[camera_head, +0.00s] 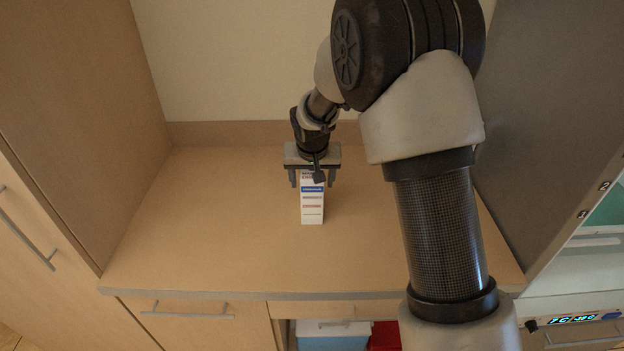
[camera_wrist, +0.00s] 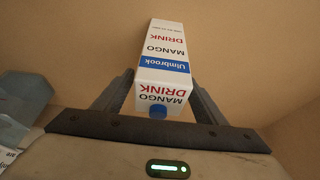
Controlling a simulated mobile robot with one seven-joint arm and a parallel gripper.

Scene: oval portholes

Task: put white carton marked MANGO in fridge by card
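The white carton (camera_head: 312,208) stands upright on the wooden counter, with blue and red print. In the wrist view the carton (camera_wrist: 165,45) reads MANGO DRINK and Ulmbrook, with a blue cap (camera_wrist: 158,111). My gripper (camera_head: 312,183) is above the carton, pointing down, its fingers spread on either side of the carton's top. In the wrist view my gripper (camera_wrist: 162,82) is open, with gaps showing beside the carton.
The counter (camera_head: 210,220) is clear around the carton. A tall wooden cabinet (camera_head: 80,110) bounds it at left and a grey panel (camera_head: 545,120) at right. Below its front edge are a drawer (camera_head: 190,325) and an open space with a blue-and-white box (camera_head: 332,337) and a red one (camera_head: 384,337).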

